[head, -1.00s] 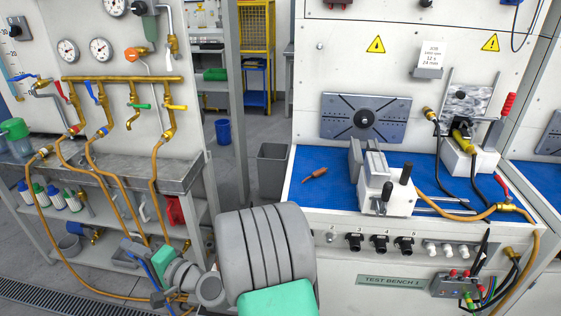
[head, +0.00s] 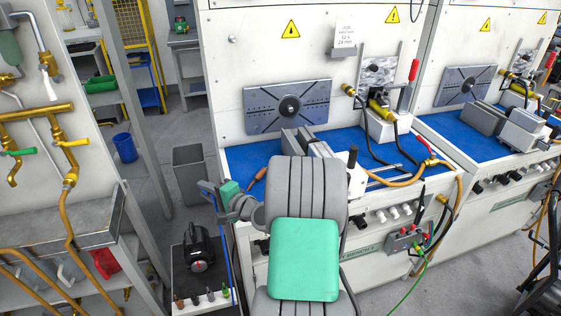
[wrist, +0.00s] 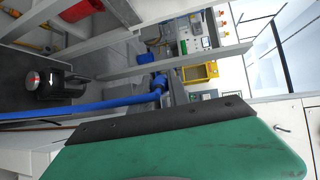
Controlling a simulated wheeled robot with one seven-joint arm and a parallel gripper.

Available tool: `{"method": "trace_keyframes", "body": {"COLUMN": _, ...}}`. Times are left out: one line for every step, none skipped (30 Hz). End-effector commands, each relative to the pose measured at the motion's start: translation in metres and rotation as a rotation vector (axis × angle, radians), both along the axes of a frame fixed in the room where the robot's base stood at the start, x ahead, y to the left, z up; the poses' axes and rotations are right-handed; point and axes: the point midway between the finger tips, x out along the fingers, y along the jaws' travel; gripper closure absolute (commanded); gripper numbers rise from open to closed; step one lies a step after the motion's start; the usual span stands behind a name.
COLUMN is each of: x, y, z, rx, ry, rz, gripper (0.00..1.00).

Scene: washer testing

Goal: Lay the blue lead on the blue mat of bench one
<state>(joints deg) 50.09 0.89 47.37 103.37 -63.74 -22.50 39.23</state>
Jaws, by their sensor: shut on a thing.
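The blue lead (head: 228,250) hangs as a thin line from my gripper (head: 212,190), in front of the left end of bench one. In the wrist view the blue lead (wrist: 85,110) runs across the left side to a thicker blue end (wrist: 159,84). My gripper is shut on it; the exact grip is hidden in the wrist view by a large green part. The blue mat (head: 246,157) covers the top of bench one. My gripper is just left of the mat's near-left edge, and my forearm hides part of the bench front.
A brown-handled tool (head: 258,176) lies on the mat's left part, with a grey vice (head: 312,145) to its right. A dark stand below holds a black device (head: 199,247) and several coloured plugs. A grey bin (head: 190,172) stands left of the bench.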

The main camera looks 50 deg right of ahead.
Motion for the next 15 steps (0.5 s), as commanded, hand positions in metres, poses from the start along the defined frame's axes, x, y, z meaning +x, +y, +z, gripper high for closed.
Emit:
{"method": "trace_keyframes", "body": {"x": -0.002, "y": -0.036, "z": 0.005, "rx": 0.005, "ry": 0.032, "rz": -0.044, "gripper": 1.0}}
{"method": "trace_keyframes", "body": {"x": -0.004, "y": -0.057, "z": 0.004, "rx": 0.01, "ry": 0.053, "rz": -0.069, "gripper": 1.0}}
{"method": "trace_keyframes", "body": {"x": -0.008, "y": -0.084, "z": 0.002, "rx": 0.018, "ry": 0.08, "rz": -0.102, "gripper": 1.0}}
{"method": "trace_keyframes", "body": {"x": -0.013, "y": -0.103, "z": 0.0, "rx": 0.026, "ry": 0.101, "rz": -0.127, "gripper": 1.0}}
{"method": "trace_keyframes", "body": {"x": -0.017, "y": -0.123, "z": -0.001, "rx": 0.033, "ry": 0.123, "rz": -0.152, "gripper": 1.0}}
{"method": "trace_keyframes", "body": {"x": -0.024, "y": -0.147, "z": -0.003, "rx": 0.044, "ry": 0.147, "rz": -0.185, "gripper": 1.0}}
{"method": "trace_keyframes", "body": {"x": -0.029, "y": -0.163, "z": -0.005, "rx": 0.052, "ry": 0.165, "rz": -0.207, "gripper": 1.0}}
{"method": "trace_keyframes", "body": {"x": -0.035, "y": -0.177, "z": -0.007, "rx": 0.059, "ry": 0.18, "rz": -0.228, "gripper": 1.0}}
{"method": "trace_keyframes", "body": {"x": -0.041, "y": -0.194, "z": -0.008, "rx": 0.069, "ry": 0.198, "rz": -0.254, "gripper": 1.0}}
{"method": "trace_keyframes", "body": {"x": -0.046, "y": -0.205, "z": -0.01, "rx": 0.076, "ry": 0.212, "rz": -0.271, "gripper": 1.0}}
{"method": "trace_keyframes", "body": {"x": -0.05, "y": -0.215, "z": -0.011, "rx": 0.081, "ry": 0.22, "rz": -0.286, "gripper": 1.0}}
{"method": "trace_keyframes", "body": {"x": -0.055, "y": -0.225, "z": -0.013, "rx": 0.089, "ry": 0.232, "rz": -0.301, "gripper": 1.0}}
{"method": "trace_keyframes", "body": {"x": -0.058, "y": -0.231, "z": -0.014, "rx": 0.092, "ry": 0.239, "rz": -0.311, "gripper": 1.0}}
{"method": "trace_keyframes", "body": {"x": -0.061, "y": -0.236, "z": -0.014, "rx": 0.094, "ry": 0.243, "rz": -0.318, "gripper": 1.0}}
{"method": "trace_keyframes", "body": {"x": -0.062, "y": -0.24, "z": -0.015, "rx": 0.098, "ry": 0.248, "rz": -0.325, "gripper": 1.0}}
